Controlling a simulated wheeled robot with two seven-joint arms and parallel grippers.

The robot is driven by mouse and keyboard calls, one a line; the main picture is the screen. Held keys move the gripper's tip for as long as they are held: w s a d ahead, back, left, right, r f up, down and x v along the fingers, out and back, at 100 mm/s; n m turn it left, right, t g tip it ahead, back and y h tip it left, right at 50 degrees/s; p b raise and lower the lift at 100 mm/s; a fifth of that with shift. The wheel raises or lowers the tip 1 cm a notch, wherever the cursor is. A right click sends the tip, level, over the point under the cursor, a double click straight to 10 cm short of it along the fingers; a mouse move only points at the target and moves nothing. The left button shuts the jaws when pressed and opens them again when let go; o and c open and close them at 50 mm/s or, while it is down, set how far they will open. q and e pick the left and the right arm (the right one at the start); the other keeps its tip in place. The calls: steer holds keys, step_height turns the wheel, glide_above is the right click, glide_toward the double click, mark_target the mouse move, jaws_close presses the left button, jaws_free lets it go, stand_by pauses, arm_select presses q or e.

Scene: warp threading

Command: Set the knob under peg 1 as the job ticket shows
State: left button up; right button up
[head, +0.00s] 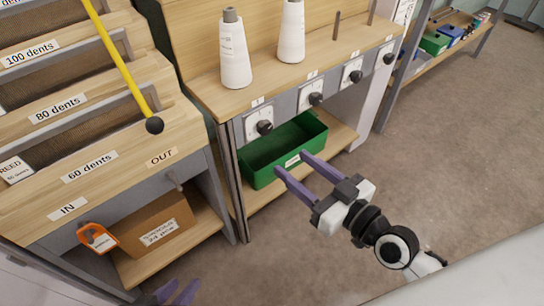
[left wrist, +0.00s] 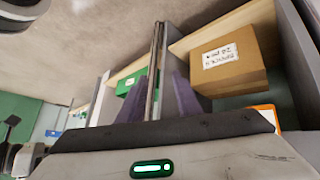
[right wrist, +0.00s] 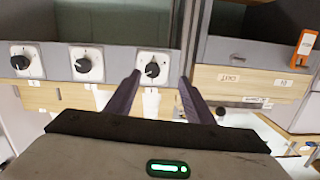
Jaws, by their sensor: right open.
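The knob under peg 1 (head: 264,127) is a round black knob on a white dial plate, at the left end of a row on the grey rail. A white yarn cone (head: 235,55) stands on the shelf above it. My right gripper (head: 291,163) is open and empty, in front of and below this knob. In the upside-down right wrist view the knob (right wrist: 151,70) shows between the spread fingers, beyond the tips. I cannot read its setting surely. My left gripper (head: 182,287) looks open and empty at the bottom edge. A printed sheet (head: 404,12) hangs at upper right, unreadable; I cannot tell if it is the ticket.
A green bin (head: 258,170) stands on the lower shelf beneath the knobs. Further knobs (head: 315,99) follow to the right. The reed rack (head: 100,195), with a yellow rod (head: 120,60) and a cardboard box (head: 155,222), stands at left. Floor at right is clear.

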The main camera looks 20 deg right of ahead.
mark_target(267, 130)
steer(key=shift+t, duration=0.7)
steer(key=x, duration=0.3)
steer(key=d+b+x, duration=0.1)
steer(key=x, duration=0.7)
steer(key=shift+w+d+r, duration=0.15)
steer(key=shift+w+r, duration=0.15)
steer(key=shift+r, duration=0.1)
steer(key=c, duration=1)
